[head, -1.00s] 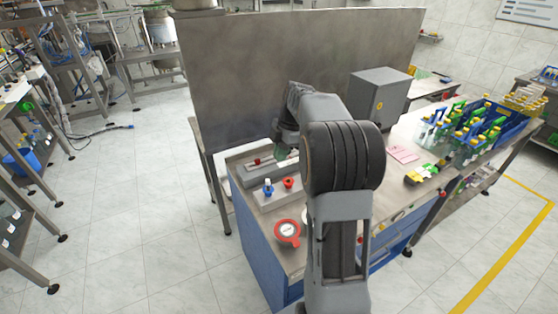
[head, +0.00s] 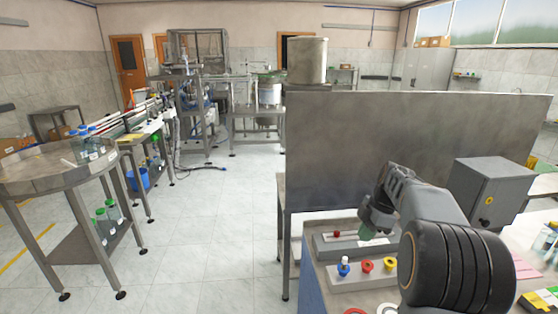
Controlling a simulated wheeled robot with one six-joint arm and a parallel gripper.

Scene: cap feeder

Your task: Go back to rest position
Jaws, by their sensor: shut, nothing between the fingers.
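My gripper (head: 371,234) hangs at the end of my bent arm, over the workbench at the right of the head view. It points down above a grey fixture block (head: 338,246) on the bench. Its fingers are small and partly blurred; they look shut, with nothing seen between them. Whether the fingertips touch the block cannot be told. My arm hides part of the bench behind it.
A blue knob (head: 344,267), a red knob (head: 367,266) and a yellow knob (head: 390,264) stand on the bench. A tall metal panel (head: 400,140) rises behind, with a grey box (head: 490,190) to the right. Open floor (head: 220,240) lies left.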

